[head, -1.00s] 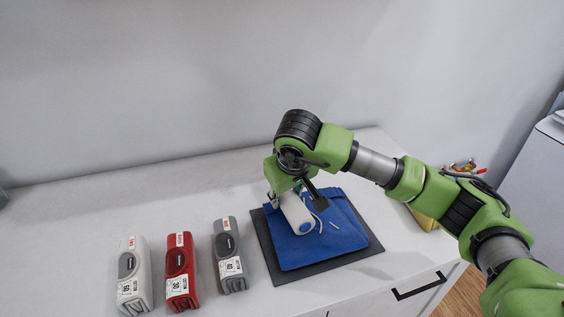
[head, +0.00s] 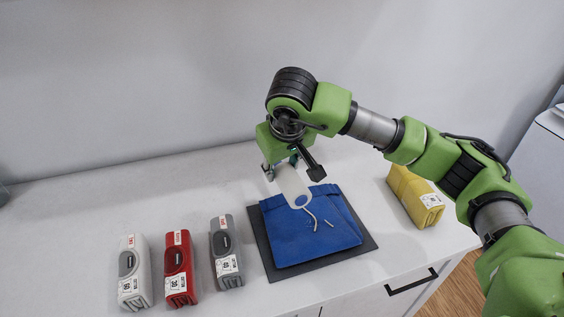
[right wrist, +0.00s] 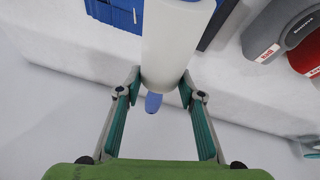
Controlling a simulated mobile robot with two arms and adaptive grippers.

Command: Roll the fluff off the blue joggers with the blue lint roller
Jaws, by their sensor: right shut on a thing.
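The blue joggers (head: 300,242) lie folded on a dark mat (head: 369,247) on the white counter; part of them shows in the right wrist view (right wrist: 112,13). Pale strands of fluff (head: 314,218) lie on them, with a smaller piece (head: 329,223) alongside. My right gripper (head: 283,167) is shut on the lint roller (head: 294,187), which has a white cylinder and a blue handle. In the right wrist view the roller (right wrist: 174,45) sticks out beyond the fingers. It is tilted over the joggers' back left part; whether it touches them is unclear. My left gripper is out of view.
White (head: 132,265), red (head: 178,262) and grey (head: 224,245) labelled bundles stand left of the mat. A yellow bundle (head: 413,197) lies to the right, close to my arm. The counter behind the grey bundle is clear; a wall backs it.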

